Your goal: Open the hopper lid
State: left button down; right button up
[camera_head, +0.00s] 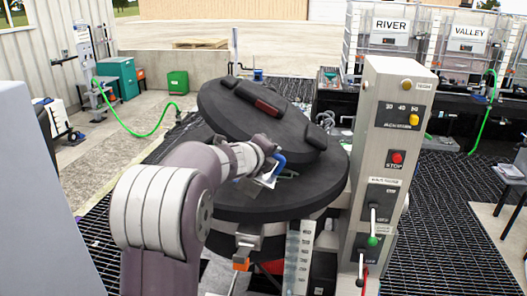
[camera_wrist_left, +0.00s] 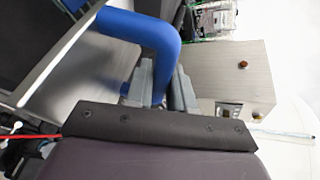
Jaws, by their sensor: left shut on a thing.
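The hopper lid (camera_head: 235,112) is a dark round plate with a red-brown bar and black blocks on top. In the head view it lies tilted above the broad dark rim (camera_head: 310,195) of the hopper. A blue bent handle (camera_head: 279,160) is at the lid's near side. My right gripper is in neither view.
A grey control post (camera_head: 375,150) with buttons and levers stands close to the hopper's right. A metal latch with an orange tip (camera_head: 241,263) is below the rim. Green boxes (camera_head: 118,76) and a green hose (camera_head: 140,136) are at the back left. Dark grating surrounds the hopper.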

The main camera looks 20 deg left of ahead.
pick_arm(q)
jog(key=w+d+r+m+y+p, duration=0.1)
jog(key=d+r+m+y, duration=0.1)
jog(key=d, duration=0.3)
jog(key=w+d+r+m+g+y+p, duration=0.1)
jog(key=d+r+m+p, duration=0.1)
jog(key=d+r, duration=0.2)
jog(key=shift+w+d+r+m+y, duration=0.3)
jog(key=shift+w+d+r+y, duration=0.1)
jog(key=shift+d, duration=0.5)
jog(key=c, duration=1.1)
grip_release()
jog(key=shift+f, duration=0.15)
